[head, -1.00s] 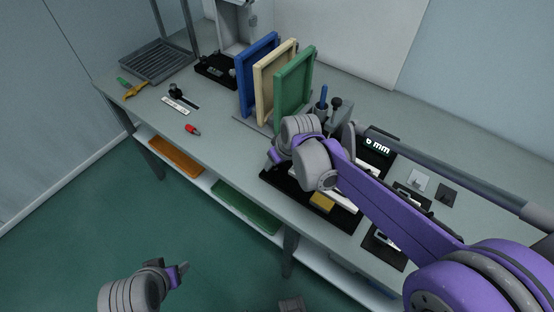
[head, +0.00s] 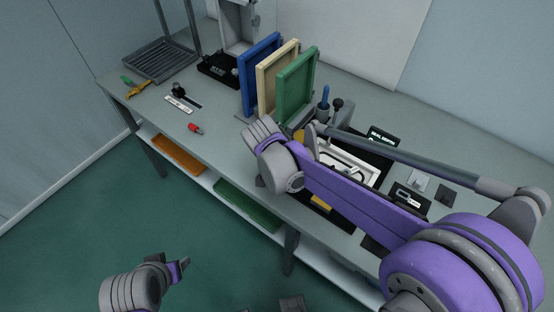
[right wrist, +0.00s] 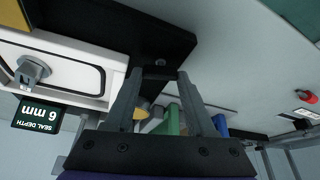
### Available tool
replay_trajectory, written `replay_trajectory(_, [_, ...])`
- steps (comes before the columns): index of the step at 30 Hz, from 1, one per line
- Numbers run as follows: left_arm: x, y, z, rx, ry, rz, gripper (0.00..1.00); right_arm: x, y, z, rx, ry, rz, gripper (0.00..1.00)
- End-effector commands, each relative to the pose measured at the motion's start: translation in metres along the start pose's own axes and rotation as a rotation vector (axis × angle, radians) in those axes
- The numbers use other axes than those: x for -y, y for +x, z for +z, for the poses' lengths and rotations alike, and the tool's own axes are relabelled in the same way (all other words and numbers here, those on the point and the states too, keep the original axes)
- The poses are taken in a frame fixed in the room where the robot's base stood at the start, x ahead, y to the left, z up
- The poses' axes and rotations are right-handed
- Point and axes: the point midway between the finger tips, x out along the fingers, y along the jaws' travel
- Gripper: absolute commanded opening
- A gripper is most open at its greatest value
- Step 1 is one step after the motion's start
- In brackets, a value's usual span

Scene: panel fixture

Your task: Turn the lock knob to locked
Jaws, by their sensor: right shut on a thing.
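My right arm reaches across the bench, and its wrist hides the right gripper's fingertips in the head view. In the right wrist view my right gripper (right wrist: 160,73) is shut on a small dark piece (right wrist: 158,72), which I cannot identify. A grey knob (right wrist: 32,70) stands on the white panel (right wrist: 98,82) at the left, apart from the fingers. I cannot tell whether it is the lock knob or how it is set. The white panel also shows in the head view (head: 366,166), partly behind my arm. My left gripper (head: 184,262) is low over the floor, away from the bench; its opening is unclear.
Blue, cream and green frames (head: 297,85) stand upright behind my right wrist. A "SEAL DEPTH" sign (head: 384,138) stands behind the panel. A red item (head: 196,128) and a black knob on a slotted strip (head: 178,89) are at the left, with clear bench between.

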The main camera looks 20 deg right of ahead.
Motion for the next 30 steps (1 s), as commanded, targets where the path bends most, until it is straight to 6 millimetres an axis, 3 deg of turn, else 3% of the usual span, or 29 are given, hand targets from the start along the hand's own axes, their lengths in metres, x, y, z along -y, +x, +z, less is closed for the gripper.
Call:
replay_trajectory(12, [0.0000,-0.0029,-0.0019,-0.001,0.000,0.000,0.63,0.0020,-0.0001,-0.0001,0.001,0.235,0.097,0.00])
replay_trajectory(30, [0.0000,-0.0033,-0.0022,-0.001,0.000,0.000,0.63,0.0020,0.0001,0.0003,0.002,0.295,0.121,0.00])
